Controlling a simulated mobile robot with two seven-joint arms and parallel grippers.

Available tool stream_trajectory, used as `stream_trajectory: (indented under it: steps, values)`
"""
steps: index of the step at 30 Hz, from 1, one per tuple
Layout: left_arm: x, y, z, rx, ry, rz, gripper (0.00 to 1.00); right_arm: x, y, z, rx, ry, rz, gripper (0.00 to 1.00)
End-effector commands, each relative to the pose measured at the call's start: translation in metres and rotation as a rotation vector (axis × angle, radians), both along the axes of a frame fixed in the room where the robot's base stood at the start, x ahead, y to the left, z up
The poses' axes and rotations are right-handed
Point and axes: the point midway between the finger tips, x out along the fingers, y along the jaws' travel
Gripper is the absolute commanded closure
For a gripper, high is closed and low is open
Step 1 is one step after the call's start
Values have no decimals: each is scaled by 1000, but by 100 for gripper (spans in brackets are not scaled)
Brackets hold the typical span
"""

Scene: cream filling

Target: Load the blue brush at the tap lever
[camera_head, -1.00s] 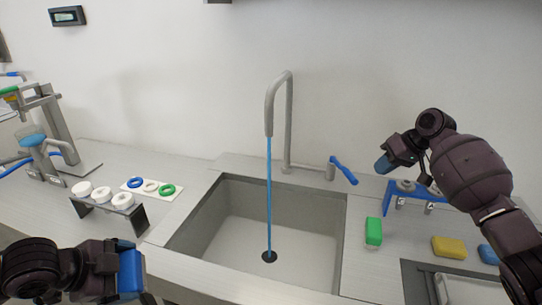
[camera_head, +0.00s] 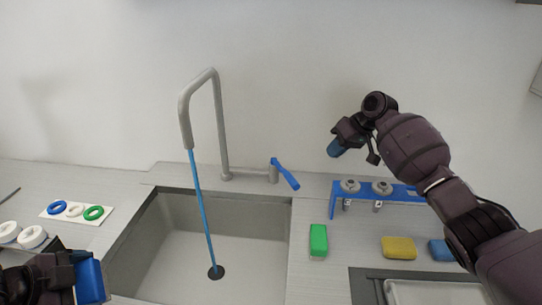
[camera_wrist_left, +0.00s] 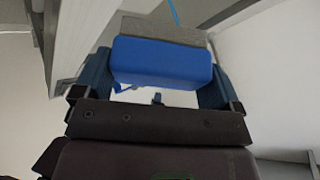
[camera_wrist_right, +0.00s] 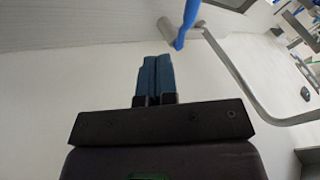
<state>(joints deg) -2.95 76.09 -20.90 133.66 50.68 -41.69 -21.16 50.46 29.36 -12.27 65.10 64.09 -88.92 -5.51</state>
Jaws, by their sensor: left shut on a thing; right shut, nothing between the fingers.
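The blue brush (camera_wrist_left: 162,62), a blue block with a grey face, is held in my left gripper (camera_wrist_left: 155,78), which is shut on it. In the head view, the brush (camera_head: 90,281) is at the bottom left, beside the sink's left side. The blue tap lever (camera_head: 286,175) is right of the tap (camera_head: 218,120); a blue stream (camera_head: 203,215) runs from the spout to the drain. My right gripper (camera_head: 336,149) is shut and empty, right of the lever and apart from it. The right wrist view shows its closed fingers (camera_wrist_right: 154,75) below the lever (camera_wrist_right: 187,22).
The sink (camera_head: 140,255) lies in the middle. A green block (camera_head: 318,240), yellow block (camera_head: 398,247) and another blue block (camera_head: 440,250) lie to its right, near a blue rack (camera_head: 337,194) and tray (camera_head: 430,291). Coloured rings (camera_head: 94,213) and white round pieces (camera_head: 32,236) are left.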

Motion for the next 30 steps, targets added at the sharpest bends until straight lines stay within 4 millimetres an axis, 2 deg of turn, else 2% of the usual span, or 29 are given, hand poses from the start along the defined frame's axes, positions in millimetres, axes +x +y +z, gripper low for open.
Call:
stream_trajectory:
  steps: [16,21,30]
  values:
    - [0,0,-11,-1,7,0,32,18,48,-79,-1,3,0,100]
    - [0,0,-1,0,0,0,32,11,70,-78,-1,-2,2,100]
    - [0,0,1,0,-1,1,32,6,84,-83,-1,1,0,100]
